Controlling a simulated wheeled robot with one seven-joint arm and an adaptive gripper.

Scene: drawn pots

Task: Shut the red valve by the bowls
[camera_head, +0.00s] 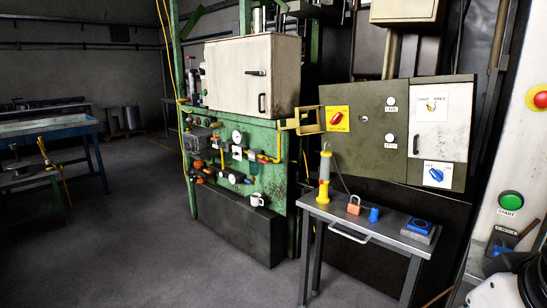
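A green panel (270,199) carries pipes, gauges and small fittings, left of the middle. Small red-orange parts (198,164) sit at the left of its pipework, with more orange below them (199,180). One of these may be the red valve; they are too small to tell a handle or its position. Small pale and dark fittings (237,153) beside a round gauge (237,136) may be the bowls; I cannot be sure. No kitchen bowls show. My gripper is not in view; only a white and black part of my arm shows at the bottom right corner.
Behind is a cabinet with a red switch (337,118). Floor at left is open.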

